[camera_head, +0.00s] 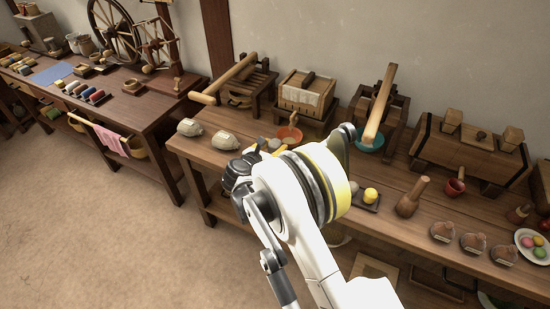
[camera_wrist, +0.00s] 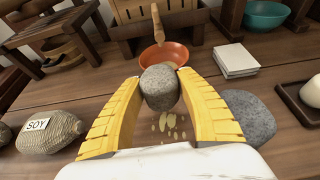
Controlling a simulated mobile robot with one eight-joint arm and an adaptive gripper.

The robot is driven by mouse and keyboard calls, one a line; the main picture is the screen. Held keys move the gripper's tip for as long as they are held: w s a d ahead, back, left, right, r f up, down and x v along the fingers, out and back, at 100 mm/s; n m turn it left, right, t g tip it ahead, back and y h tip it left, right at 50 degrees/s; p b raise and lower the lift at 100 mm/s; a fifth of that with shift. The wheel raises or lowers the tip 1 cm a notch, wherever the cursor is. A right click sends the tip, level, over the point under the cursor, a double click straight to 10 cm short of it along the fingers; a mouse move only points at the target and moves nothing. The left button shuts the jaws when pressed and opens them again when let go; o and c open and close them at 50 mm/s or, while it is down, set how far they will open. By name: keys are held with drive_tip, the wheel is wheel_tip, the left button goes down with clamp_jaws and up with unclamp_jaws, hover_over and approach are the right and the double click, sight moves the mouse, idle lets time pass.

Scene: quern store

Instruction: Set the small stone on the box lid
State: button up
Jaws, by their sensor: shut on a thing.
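My gripper (camera_wrist: 160,88) has yellow ribbed fingers, shut on a small grey speckled stone (camera_wrist: 160,86), with the stone between the fingertips above the wooden bench. A larger grey stone (camera_wrist: 251,114) lies on the bench just right of the gripper in the wrist view. A white squarish box or stack (camera_wrist: 236,61) lies beyond it, right of an orange bowl (camera_wrist: 172,53). I cannot tell for sure which thing is the box lid.
Pale flakes (camera_wrist: 168,123) lie below the held stone. A sack marked SOY (camera_wrist: 50,137) lies left. A dark tray (camera_wrist: 290,93) with a white piece stands right. Wooden presses (camera_head: 305,94) and a teal bowl (camera_head: 370,143) line the back. A wooden mallet (camera_head: 411,198) stands further right.

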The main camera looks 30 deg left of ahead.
wheel_tip(320, 180, down, 4)
drive_tip(key=shift+a+f+b, duration=0.1)
drive_tip(key=shift+b, duration=1)
drive_tip(key=o, duration=1.4)
drive_tip(key=shift+c, duration=0.2)
